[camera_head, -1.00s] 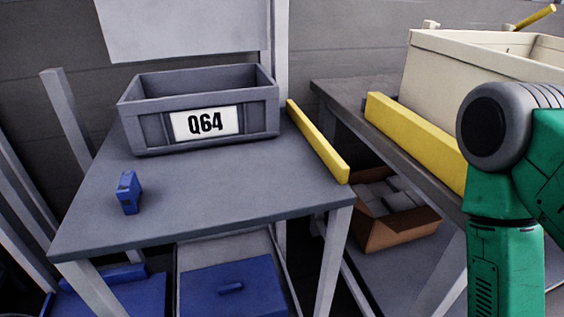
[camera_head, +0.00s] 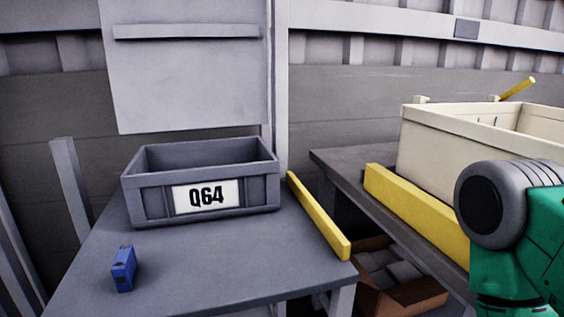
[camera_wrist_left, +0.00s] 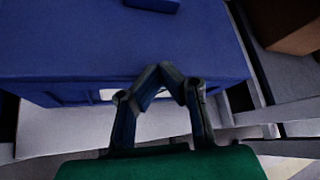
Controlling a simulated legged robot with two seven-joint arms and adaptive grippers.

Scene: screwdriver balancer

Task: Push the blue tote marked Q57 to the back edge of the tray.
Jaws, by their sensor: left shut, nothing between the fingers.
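A blue box with a flat top (camera_wrist_left: 100,40) fills the upper part of the left wrist view, and part of a white label shows low on its near side. No marking on it is legible there. It rests over a pale surface (camera_wrist_left: 60,130) that may be the tray. My left gripper (camera_wrist_left: 172,72) is shut and empty, its fingertips at the near edge of the blue box; contact cannot be told. The head view shows no blue tote, only a grey tote (camera_head: 255,196) marked Q64 on the grey table (camera_head: 200,270). My right gripper is out of view.
A small blue block (camera_head: 123,268) stands on the table's front left, and a yellow bar (camera_head: 318,218) lies along its right edge. To the right are a cream bin (camera_head: 445,155), a thick yellow beam (camera_head: 415,212) and a low brown carton (camera_head: 400,298). A brown box (camera_wrist_left: 285,25) also shows in the wrist view.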

